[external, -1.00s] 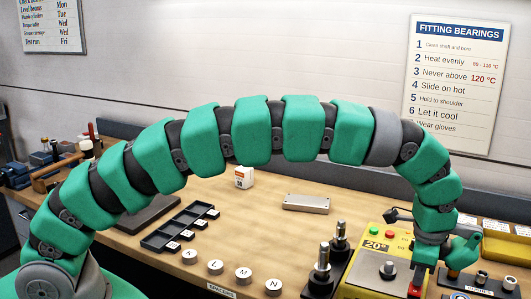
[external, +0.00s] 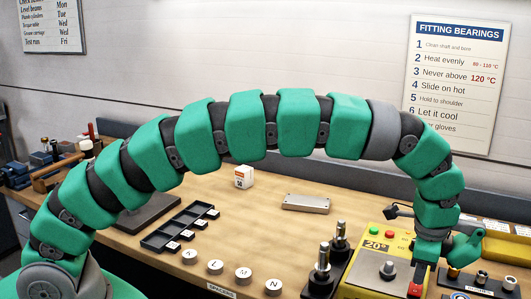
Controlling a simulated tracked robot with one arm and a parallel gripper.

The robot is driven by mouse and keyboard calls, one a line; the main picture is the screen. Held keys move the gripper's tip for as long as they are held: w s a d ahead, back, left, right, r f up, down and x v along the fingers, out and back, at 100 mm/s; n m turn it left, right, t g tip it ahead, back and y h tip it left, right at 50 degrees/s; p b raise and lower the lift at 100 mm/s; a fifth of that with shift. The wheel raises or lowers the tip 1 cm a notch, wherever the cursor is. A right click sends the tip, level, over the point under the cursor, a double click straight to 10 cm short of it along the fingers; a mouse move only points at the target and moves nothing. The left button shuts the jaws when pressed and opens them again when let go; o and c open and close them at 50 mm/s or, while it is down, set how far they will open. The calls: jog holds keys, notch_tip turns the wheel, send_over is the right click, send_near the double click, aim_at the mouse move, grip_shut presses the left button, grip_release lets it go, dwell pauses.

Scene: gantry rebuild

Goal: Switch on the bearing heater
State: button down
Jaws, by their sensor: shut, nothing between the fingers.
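The bearing heater (external: 350,276) is a yellow box with a grey top plate, at the lower right of the external view. Its display (external: 376,246) reads 20°. Small green and red round parts (external: 388,236) sit near the display. A red switch-like part (external: 415,291) shows at its right front. My gripper (external: 418,279) is shut and empty, pointing down right over this red part. I cannot tell whether the fingertips touch it. The fingers and the wrist hide part of the heater's right side.
Dark posts with metal tips (external: 322,258) stand just left of the heater. Round lettered pieces (external: 244,274), a black slotted tray (external: 180,229) and a metal block (external: 306,203) lie on the bench. A dark rack (external: 480,283) and a yellow bin (external: 497,250) are close on the right.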

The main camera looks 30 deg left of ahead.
notch_tip(320, 180, up, 12)
jog(key=w+b, duration=0.1)
jog(key=shift+w+r, duration=0.15)
jog(key=shift+w, duration=0.2)
dwell(0.6)
